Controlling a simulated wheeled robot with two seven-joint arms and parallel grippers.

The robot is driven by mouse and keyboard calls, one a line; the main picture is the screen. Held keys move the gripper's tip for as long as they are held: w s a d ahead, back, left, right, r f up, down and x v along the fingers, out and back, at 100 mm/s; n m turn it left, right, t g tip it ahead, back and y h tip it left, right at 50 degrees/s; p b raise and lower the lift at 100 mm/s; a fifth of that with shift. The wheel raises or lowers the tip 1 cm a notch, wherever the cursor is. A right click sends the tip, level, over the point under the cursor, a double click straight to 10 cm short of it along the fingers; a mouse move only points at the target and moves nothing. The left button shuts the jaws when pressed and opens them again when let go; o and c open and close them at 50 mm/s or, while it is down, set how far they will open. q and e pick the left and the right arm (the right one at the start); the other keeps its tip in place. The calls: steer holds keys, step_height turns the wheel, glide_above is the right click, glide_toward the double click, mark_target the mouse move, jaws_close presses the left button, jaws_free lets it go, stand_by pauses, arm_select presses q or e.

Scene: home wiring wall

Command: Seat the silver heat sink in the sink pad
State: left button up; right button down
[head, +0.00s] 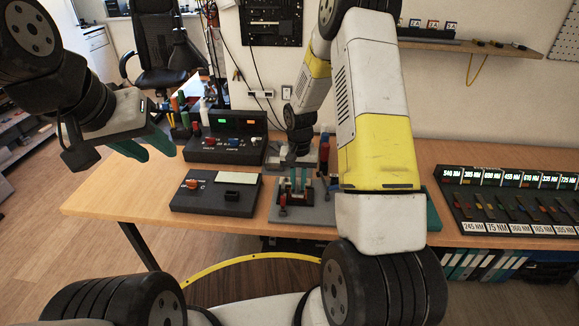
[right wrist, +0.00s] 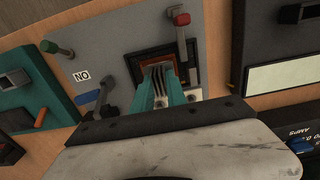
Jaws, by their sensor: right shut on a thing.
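My right gripper (right wrist: 158,98) has teal fingers shut on the finned heat sink (right wrist: 155,78), which looks dark grey here. The heat sink overlaps the dark square sink pad (right wrist: 188,58) with a brown-red inner border, on a grey board. I cannot tell whether it touches the pad or is fully inside it. In the head view my right gripper (head: 297,180) points down over the grey board (head: 312,216), and the heat sink is mostly hidden between its fingers. My left gripper (head: 146,146) hangs left of the table with its teal fingers apart and empty.
A red-tipped lever (right wrist: 182,32) stands close right of the pad, and a green-tipped one (right wrist: 50,47) stands at the board's left. A black control box (head: 215,194) lies left of the board.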

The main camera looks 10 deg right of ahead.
mark_target(298, 181)
steer(key=shift+f, duration=0.8)
steer(key=c, duration=1.3)
jaws_free()
steer(key=shift+o, duration=0.2)
steer(key=shift+r, duration=0.15)
step_height(298, 181, up, 8)
steer(key=shift+f, duration=0.25)
steer(key=s+r+n+t, duration=0.1)
steer(key=s+r, duration=0.2)
steer(key=r, duration=0.4)
steer(key=s+r+t+y, duration=0.1)
steer(key=s+r, duration=0.2)
steer(key=r, duration=0.3)
steer(key=s+r+n+t, duration=0.1)
steer(key=s+r, duration=0.3)
steer(key=r, duration=0.3)
steer(key=s+a+r+n+t, duration=0.1)
steer(key=s+r, duration=0.3)
steer(key=s, duration=0.3)
steer(key=s+a+r+t+y, duration=0.1)
steer(key=s+r+t, duration=0.1)
steer(key=s, duration=0.5)
steer(key=shift+s+r+n, duration=0.15)
steer(key=shift+r+n, duration=0.25)
steer(key=shift+r, duration=0.45)
